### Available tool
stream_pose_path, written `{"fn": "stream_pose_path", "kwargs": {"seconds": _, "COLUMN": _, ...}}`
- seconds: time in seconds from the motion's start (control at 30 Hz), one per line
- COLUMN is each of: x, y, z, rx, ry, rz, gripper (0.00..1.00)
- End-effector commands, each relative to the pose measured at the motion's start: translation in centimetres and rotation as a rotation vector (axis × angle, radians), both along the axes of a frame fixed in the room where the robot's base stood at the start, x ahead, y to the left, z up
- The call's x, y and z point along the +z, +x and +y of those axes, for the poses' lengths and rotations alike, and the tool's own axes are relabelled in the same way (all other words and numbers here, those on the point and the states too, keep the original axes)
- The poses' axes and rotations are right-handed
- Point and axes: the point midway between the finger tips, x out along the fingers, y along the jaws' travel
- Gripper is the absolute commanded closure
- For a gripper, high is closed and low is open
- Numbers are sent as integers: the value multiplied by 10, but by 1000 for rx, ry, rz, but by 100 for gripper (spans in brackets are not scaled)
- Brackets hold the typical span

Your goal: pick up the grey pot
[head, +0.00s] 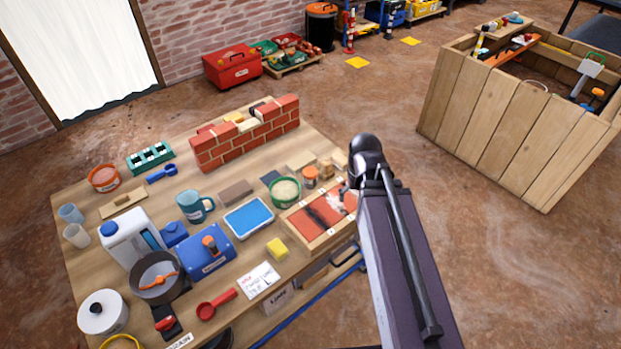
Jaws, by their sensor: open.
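I cannot tell for sure which one is meant by the grey pot. My arm reaches up at the right side of the table, well apart from both pots. My gripper does not show.
A white jug (124,237), a blue box (205,260) and a red scoop (213,305) crowd the dark pot. A teal mug (192,207), blue tray (248,219) and small brick wall (245,139) stand farther back. A wooden crate (511,119) stands right; floor between is clear.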

Motion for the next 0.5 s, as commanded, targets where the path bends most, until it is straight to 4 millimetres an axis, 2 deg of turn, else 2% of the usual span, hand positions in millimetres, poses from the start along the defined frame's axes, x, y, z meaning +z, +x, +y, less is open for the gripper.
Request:
{"fn": "stream_pose_path", "kwargs": {"seconds": 0.03, "x": 5, "y": 15, "z": 6, "rx": 13, "ry": 1, "rz": -6, "gripper": 0}}
{"fn": "stream_pose_path", "kwargs": {"seconds": 0.17, "x": 14, "y": 52, "z": 25, "rx": 56, "ry": 2, "rz": -27, "gripper": 0}}
{"fn": "stream_pose_path", "kwargs": {"seconds": 0.3, "x": 26, "y": 97, "z": 54, "rx": 112, "ry": 6, "rz": -56, "gripper": 0}}
{"fn": "stream_pose_path", "kwargs": {"seconds": 0.5, "x": 38, "y": 147, "z": 95, "rx": 181, "ry": 11, "rz": -92, "gripper": 0}}
